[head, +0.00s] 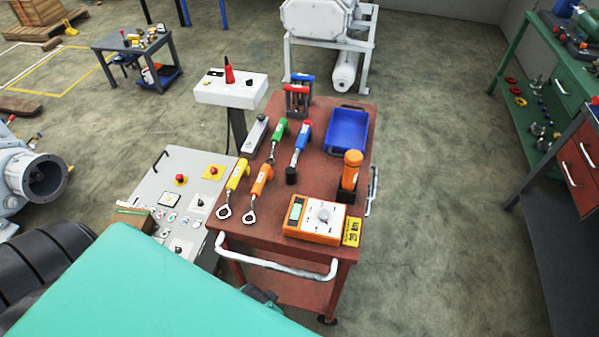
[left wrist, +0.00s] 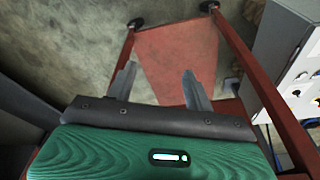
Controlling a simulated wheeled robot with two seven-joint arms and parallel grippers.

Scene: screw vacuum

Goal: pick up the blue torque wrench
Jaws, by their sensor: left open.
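The blue torque wrench (head: 302,139) lies on the red cart top (head: 270,206), with a red end at the back and a black socket at the front. It lies to the right of a green-handled wrench (head: 278,132) and behind the orange one (head: 261,179). My left gripper (left wrist: 158,88) is open and empty in the left wrist view, with its two fingers spread over the cart's red lower part. The blue wrench does not show in that view. My right gripper is not in view.
Also on the cart are a yellow-handled wrench (head: 237,174), a blue tray (head: 347,131), an orange tester (head: 315,221) and an orange-handled tool (head: 351,171). A white handle (head: 275,268) spans the cart's front edge. A control panel (head: 177,207) stands to the left.

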